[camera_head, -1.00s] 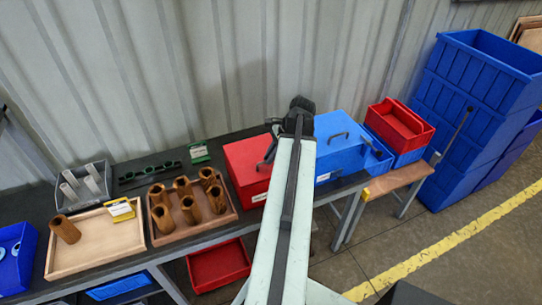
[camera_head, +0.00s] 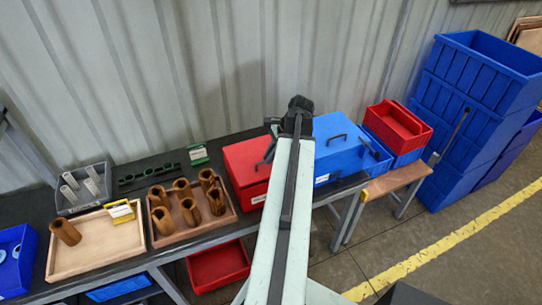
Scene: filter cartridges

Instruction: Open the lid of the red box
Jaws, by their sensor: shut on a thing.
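The red box (camera_head: 246,168) stands on the dark bench, its lid flat and closed as far as I can see. A dark handle (camera_head: 268,152) shows at its right side, partly behind my arm. My gripper (camera_head: 298,106) is at the end of my arm, above and behind the gap between the red box and the blue box (camera_head: 340,148). Its fingertips are small and dark, and whatever is between them is hidden by my arm.
Left of the red box are a wooden tray (camera_head: 160,239) with several brown cartridges, a lighter tray (camera_head: 85,262) with one cartridge and a yellow card, and a grey bin (camera_head: 63,207). Red crates (camera_head: 400,124) and stacked blue crates (camera_head: 470,110) stand at the right.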

